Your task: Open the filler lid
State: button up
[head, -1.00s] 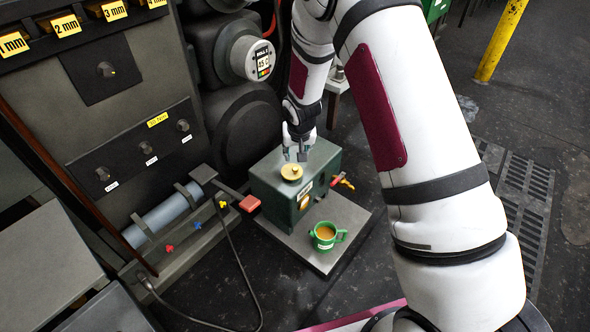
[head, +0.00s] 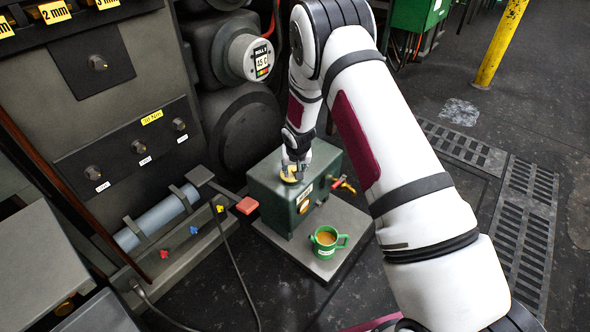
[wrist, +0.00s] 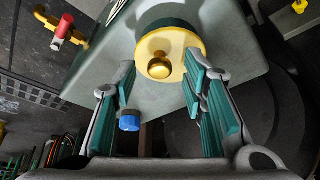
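The filler lid (head: 289,179) is a round yellow disc on top of the dark green box (head: 270,190). In the wrist view the lid (wrist: 190,42) shows a brass knob (wrist: 160,66) at its middle. My gripper (head: 293,165) is right at the lid in the head view and partly covers it. In the wrist view my gripper (wrist: 159,85) is open, with its teal-padded fingers apart and the knob just beyond and between their tips. Nothing is held. Whether a fingertip touches the lid cannot be told.
A green mug (head: 326,240) of brown drink stands on the grey base plate (head: 335,262) in front of the box. A red-handled valve (head: 338,183) sticks out at the box's right side. A red pedal (head: 247,205) is to its left. A small blue cap (wrist: 129,121) shows near my left finger.

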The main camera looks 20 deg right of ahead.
grip_shut()
